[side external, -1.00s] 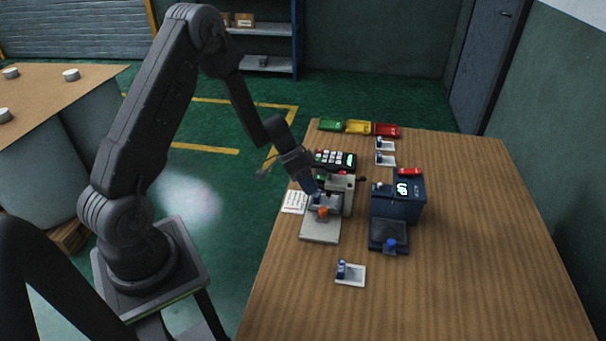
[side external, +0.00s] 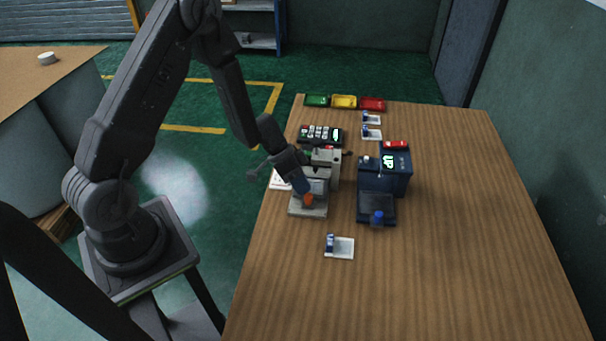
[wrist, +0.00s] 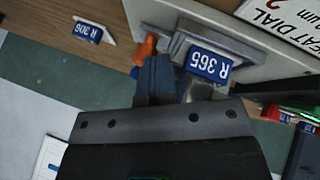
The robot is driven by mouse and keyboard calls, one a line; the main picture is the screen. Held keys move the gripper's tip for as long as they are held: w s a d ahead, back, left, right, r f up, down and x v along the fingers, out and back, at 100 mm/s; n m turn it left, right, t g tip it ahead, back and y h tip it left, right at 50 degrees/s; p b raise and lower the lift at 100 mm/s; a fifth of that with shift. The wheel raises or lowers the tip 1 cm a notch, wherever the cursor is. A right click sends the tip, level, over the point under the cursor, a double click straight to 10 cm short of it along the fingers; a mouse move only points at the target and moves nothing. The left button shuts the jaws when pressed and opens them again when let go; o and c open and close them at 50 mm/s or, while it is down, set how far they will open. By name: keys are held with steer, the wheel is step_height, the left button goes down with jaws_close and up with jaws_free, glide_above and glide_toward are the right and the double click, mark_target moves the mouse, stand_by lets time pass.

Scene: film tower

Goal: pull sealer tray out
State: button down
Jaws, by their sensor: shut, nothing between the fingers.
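The pale grey sealer (side external: 326,158) stands at the left of the table, on a flat base plate (side external: 303,212). Its small grey tray (side external: 317,187) is out over the plate's front part, with an orange handle (side external: 308,200) at its front. In the wrist view the tray (wrist: 178,46) carries a blue label reading R 365 (wrist: 209,65), and the orange handle (wrist: 146,46) sits left of it. My gripper (side external: 303,188) is shut and empty, fingers down beside the handle; the wrist view shows its fingers (wrist: 157,80) close to it. Contact is partly hidden.
A dark blue machine (side external: 397,180) reading UP stands to the right, with a low front platform and blue knob (side external: 377,218). A white card (side external: 341,248) lies in front. A keypad (side external: 320,134) and coloured trays (side external: 344,102) are behind. The table's right side is clear.

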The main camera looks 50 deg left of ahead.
steer(key=s+d, duration=0.3)
steer(key=shift+s, duration=0.1)
steer(key=w+v, duration=0.1)
steer(key=v, duration=0.9)
step_height(320, 180, up, 13)
steer(key=y, duration=0.2)
glide_above(298, 210)
steer(key=s+d, duration=0.1)
steer(key=s, duration=0.5)
steer(key=s+d+r+n+t+y, duration=0.1)
steer(key=s+r+n+t+y, duration=0.2)
steer(key=s+r, duration=0.6)
steer(key=shift+s+d+n+y, duration=0.4)
steer(key=shift+s+n+y, duration=0.1)
steer(key=shift+n+y, duration=0.45)
